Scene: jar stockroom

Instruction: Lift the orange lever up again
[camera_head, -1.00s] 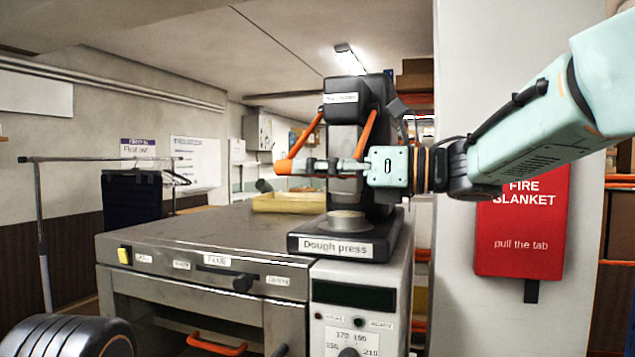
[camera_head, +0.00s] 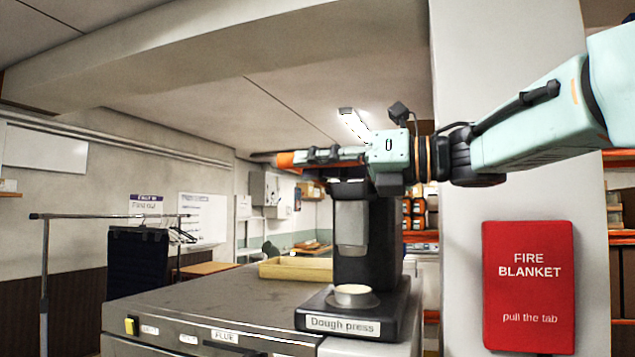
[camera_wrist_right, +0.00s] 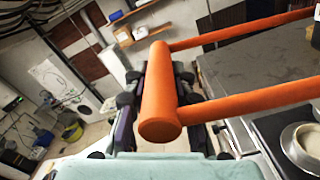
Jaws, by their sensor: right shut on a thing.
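The dough press (camera_head: 382,245) is a black machine with a grey ram (camera_head: 351,226) over a small round pan (camera_head: 355,295) on its base. Its orange lever (camera_wrist_right: 158,98) has a thick crossbar and two arms, clear in the right wrist view. In the head view only the lever's orange end (camera_head: 287,159) shows; my gripper and the press head hide the rest. My right gripper (camera_head: 322,156) is shut on the crossbar, level with the top of the press. The ram is apart from the pan. My left gripper is not in view.
The press stands on a grey oven top (camera_head: 225,300) with a yellow tray (camera_head: 296,268) behind. A white pillar with a red fire blanket case (camera_head: 528,287) is at the right. A clothes rail (camera_head: 45,250) stands at the left.

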